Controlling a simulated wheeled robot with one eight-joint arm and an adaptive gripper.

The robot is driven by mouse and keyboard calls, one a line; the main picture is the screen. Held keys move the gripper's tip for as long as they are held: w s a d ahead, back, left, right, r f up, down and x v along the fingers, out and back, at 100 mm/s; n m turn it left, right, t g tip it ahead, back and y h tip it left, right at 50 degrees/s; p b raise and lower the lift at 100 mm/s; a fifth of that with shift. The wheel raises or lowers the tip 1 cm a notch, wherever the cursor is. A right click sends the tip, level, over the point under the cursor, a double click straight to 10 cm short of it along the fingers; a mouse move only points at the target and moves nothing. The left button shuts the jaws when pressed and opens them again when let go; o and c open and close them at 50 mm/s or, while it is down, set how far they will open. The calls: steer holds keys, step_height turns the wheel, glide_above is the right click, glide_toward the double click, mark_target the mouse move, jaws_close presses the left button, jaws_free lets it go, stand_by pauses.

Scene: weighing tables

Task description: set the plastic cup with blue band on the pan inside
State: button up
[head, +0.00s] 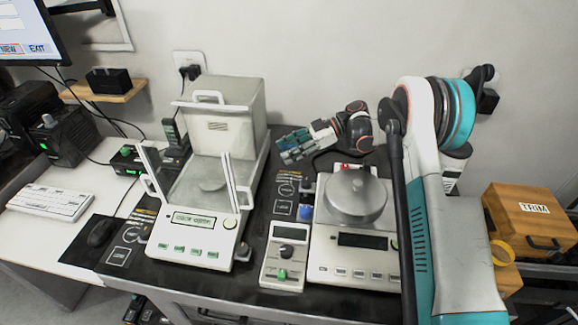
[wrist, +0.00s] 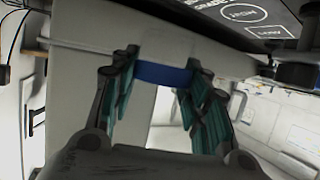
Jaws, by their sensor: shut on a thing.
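My gripper (head: 297,146) is at the right of the enclosed balance (head: 228,225), raised above the table. In the wrist view my gripper (wrist: 160,80) is shut on the plastic cup, whose blue band (wrist: 162,74) shows between the teal finger pads. The cup's body is pale and hard to make out, and I cannot tell it apart from the fingers in the head view. The round pan (head: 212,183) inside the enclosed balance looks bare. White-edged door panels (head: 150,172) stand open on both sides of its front.
A second balance (head: 322,262) with a broad round pan (head: 355,193) stands at the right, under my arm. A small grey device (head: 285,262) with a green button sits between the balances. A wooden box (head: 530,215) is at far right. A keyboard (head: 50,202) lies left.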

steer(key=shift+f+b, duration=0.8)
steer(key=shift+f, duration=1.75)
steer(key=shift+f, duration=0.1)
steer(key=o, duration=0.9)
